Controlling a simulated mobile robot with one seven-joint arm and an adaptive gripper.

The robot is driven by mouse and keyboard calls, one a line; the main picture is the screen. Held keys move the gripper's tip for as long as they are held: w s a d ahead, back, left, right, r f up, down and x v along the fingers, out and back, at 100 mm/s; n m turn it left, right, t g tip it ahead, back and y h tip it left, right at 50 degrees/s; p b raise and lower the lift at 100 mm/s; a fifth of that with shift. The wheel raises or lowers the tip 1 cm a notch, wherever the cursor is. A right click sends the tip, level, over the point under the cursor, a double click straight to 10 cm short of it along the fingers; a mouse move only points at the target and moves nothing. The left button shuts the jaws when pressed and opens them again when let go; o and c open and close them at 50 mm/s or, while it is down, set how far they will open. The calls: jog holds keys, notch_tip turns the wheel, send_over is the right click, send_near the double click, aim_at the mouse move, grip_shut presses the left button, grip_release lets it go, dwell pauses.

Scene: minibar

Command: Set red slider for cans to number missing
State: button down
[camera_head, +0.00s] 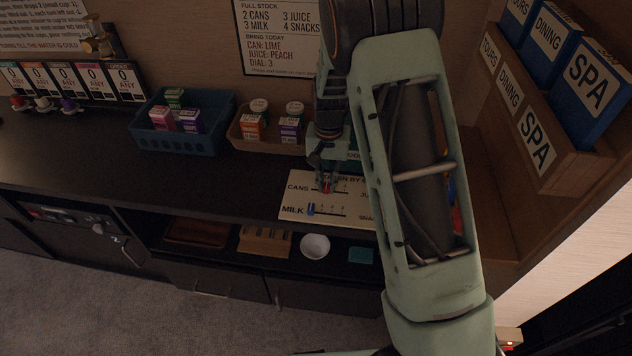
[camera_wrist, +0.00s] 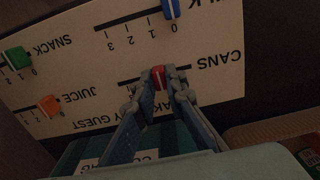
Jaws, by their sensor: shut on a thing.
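The white slider board (camera_head: 296,211) lies on the dark counter, with rows for cans, milk, juice and snacks. The red cans slider (camera_wrist: 158,76) is between the fingertips of my gripper (camera_wrist: 158,88) in the wrist view, which is upside down. My gripper (camera_head: 326,184) is shut on it. The slider sits partway along its track; the fingers hide the cans numbers, so I cannot tell its exact mark. The blue milk slider (camera_wrist: 171,8) is near 0. The green snack slider (camera_wrist: 17,58) and orange juice slider (camera_wrist: 49,105) also show. The stock notice (camera_head: 275,40) reads 2 cans when full.
A wooden tray (camera_head: 265,149) with small cartons and cans stands behind the board, left of my arm. A blue basket (camera_head: 148,142) with cartons is farther left. Blue SPA and DINING binders (camera_head: 590,92) stand at right. My arm hides the board's right part.

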jog(key=shift+s+d, duration=0.2)
jog(key=shift+d, duration=0.9)
jog(key=c, duration=2)
grip_release()
jog(key=shift+o, duration=0.2)
notch_tip(320, 180, up, 12)
